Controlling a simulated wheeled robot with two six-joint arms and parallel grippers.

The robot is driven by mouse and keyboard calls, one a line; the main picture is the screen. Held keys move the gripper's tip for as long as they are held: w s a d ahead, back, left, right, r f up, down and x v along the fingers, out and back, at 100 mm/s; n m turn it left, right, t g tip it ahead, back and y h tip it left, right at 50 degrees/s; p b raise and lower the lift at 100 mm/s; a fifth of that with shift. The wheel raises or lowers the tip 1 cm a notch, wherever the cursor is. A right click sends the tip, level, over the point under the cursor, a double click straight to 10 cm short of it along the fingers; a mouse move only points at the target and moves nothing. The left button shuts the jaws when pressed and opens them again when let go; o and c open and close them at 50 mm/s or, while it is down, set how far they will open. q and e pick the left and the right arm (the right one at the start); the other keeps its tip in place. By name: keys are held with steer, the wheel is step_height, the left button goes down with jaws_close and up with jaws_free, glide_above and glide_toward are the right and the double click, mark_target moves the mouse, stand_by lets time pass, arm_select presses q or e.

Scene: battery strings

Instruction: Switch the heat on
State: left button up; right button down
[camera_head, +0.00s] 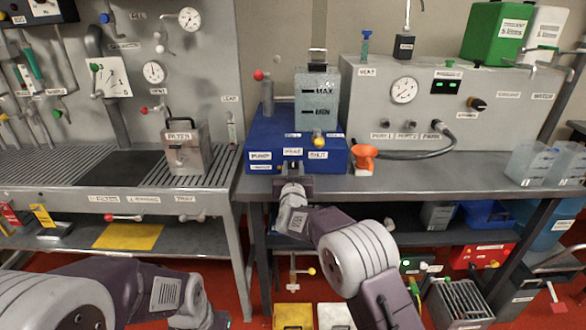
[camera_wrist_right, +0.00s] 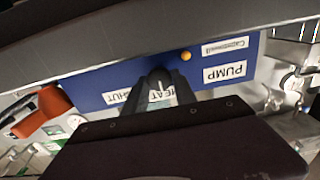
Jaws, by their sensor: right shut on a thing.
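The blue box (camera_head: 255,135) stands on the right bench and has PUMP, HEAT and SHUT labels along its front. My right gripper (camera_head: 292,174) is at the front of the box, just below the HEAT label (camera_head: 292,151). In the right wrist view the fingers (camera_wrist_right: 158,88) are shut on a dark knob (camera_wrist_right: 160,80) beside the HEAT label, which they partly cover. The knob's setting cannot be made out. My left gripper (camera_head: 218,319) is low at the bottom of the head view, away from the box; its fingers are not clear.
A grey panel (camera_head: 405,75) with a gauge is behind. A small orange lamp (camera_wrist_right: 186,56) shows near PUMP.

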steer(key=shift+m, duration=0.3)
steer(key=m+b, duration=0.2)
steer(key=m, duration=0.1)
steer(key=shift+f+m+b, duration=0.2)
steer(key=shift+m+b, duration=0.1)
steer(key=m+b, duration=0.1)
steer(key=m, duration=0.1)
steer(key=shift+d+m+b, duration=0.1)
steer(key=shift+m+b, duration=0.25)
steer(key=shift+m, duration=0.05)
steer(key=m+b, duration=0.2)
steer(key=m, duration=0.2)
steer(key=shift+m+b, duration=0.4)
steer(key=c, duration=1)
jaws_free()
steer(key=shift+r, duration=0.1)
steer(key=shift+c, duration=0.2)
steer(key=shift+s, duration=0.15)
steer(key=s, duration=0.9)
